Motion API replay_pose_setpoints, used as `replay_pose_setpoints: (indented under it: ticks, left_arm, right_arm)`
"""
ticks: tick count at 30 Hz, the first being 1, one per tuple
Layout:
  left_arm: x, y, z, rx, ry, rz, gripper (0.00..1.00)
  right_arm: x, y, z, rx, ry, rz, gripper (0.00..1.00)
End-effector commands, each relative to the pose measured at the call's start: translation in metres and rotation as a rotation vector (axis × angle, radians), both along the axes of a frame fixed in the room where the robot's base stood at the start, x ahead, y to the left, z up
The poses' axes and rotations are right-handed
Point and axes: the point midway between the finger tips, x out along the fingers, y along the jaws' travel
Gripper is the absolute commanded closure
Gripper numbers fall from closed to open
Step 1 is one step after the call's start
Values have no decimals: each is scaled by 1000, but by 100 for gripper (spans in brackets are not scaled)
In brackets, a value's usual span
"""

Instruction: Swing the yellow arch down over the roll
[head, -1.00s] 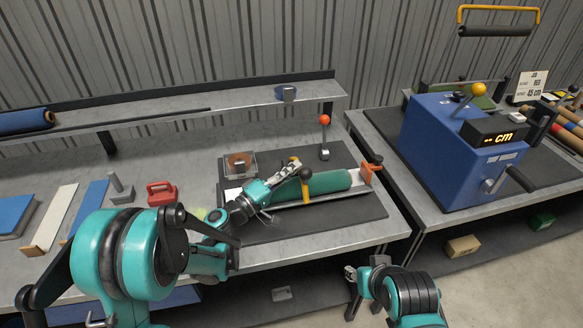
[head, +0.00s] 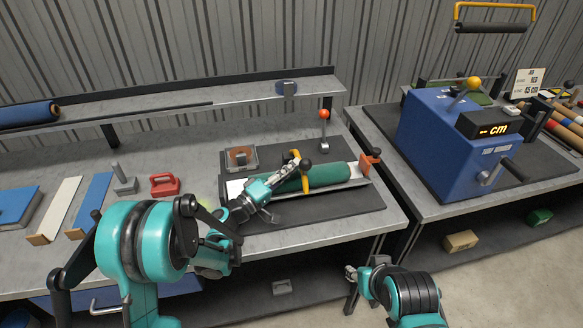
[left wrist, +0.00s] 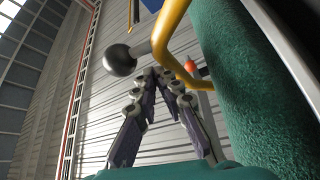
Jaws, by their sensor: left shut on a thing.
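The green roll (head: 330,175) lies in a pale trough on a dark mat on the bench. The yellow arch (head: 305,184) stands at the roll's left part, with a black ball knob (head: 306,164) beside it. My left gripper (head: 294,158) is shut at the arch, by the knob. In the left wrist view its fingers meet just below the yellow bar (left wrist: 168,45), with the knob at left and the roll (left wrist: 265,100) at right. The exact grip point is partly hidden. My right gripper (head: 350,272) is low in front of the bench, small and away from the roll.
An orange end stop (head: 370,160) stands at the trough's right end. A red-knobbed lever (head: 324,118) rises behind the roll, and a clear box (head: 240,158) sits behind its left end. A blue machine (head: 445,140) fills the right bench.

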Motion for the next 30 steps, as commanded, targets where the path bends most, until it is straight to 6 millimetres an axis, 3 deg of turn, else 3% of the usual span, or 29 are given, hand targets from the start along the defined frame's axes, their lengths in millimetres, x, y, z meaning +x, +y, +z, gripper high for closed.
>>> replay_pose_setpoints:
  ticks: [5, 18, 24, 30]
  left_arm:
    - [-12, 10, -7, 13, -1, -6, 100]
    - [-66, 80, -21, 1, -2, 2, 100]
    - [-76, 91, -24, -1, -2, 0, 100]
    - [-78, 89, -24, 18, 7, -2, 100]
  right_arm:
    - [0, 0, -1, 0, 0, 0, 60]
    - [0, 0, 0, 0, 0, 0, 60]
    - [0, 0, 0, 0, 0, 0, 60]
    - [0, 0, 0, 0, 0, 0, 60]
